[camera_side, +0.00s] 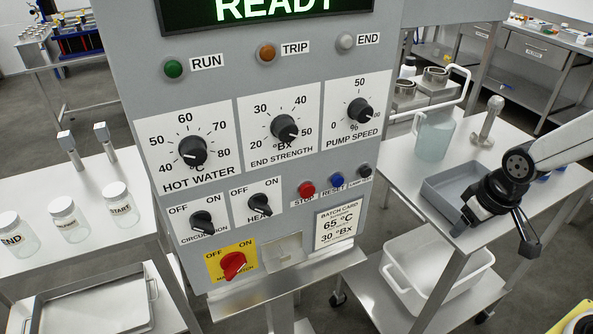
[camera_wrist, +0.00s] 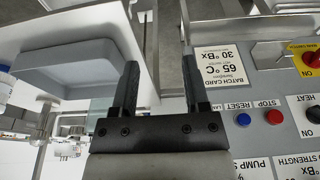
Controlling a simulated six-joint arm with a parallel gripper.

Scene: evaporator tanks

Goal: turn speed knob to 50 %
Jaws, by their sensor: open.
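The pump speed knob (camera_side: 360,112) is black and round, on a white dial plate at the right of the grey panel, with 50 at the top of its scale. I cannot surely read its pointer. My gripper (camera_side: 463,222) is right of the panel, above the side table and apart from the knob. In the wrist view my gripper (camera_wrist: 160,68) has its two dark fingers spread with nothing between them. Only part of the pump speed plate (camera_wrist: 252,169) shows there, upside down; its knob is outside that view.
Hot water (camera_side: 192,150) and end strength (camera_side: 284,128) knobs are left of the pump speed knob. Stop (camera_side: 307,189) and reset (camera_side: 336,180) buttons and a batch card (camera_side: 338,224) sit below. A grey tray (camera_side: 450,190) and a jug (camera_side: 434,137) stand near my gripper.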

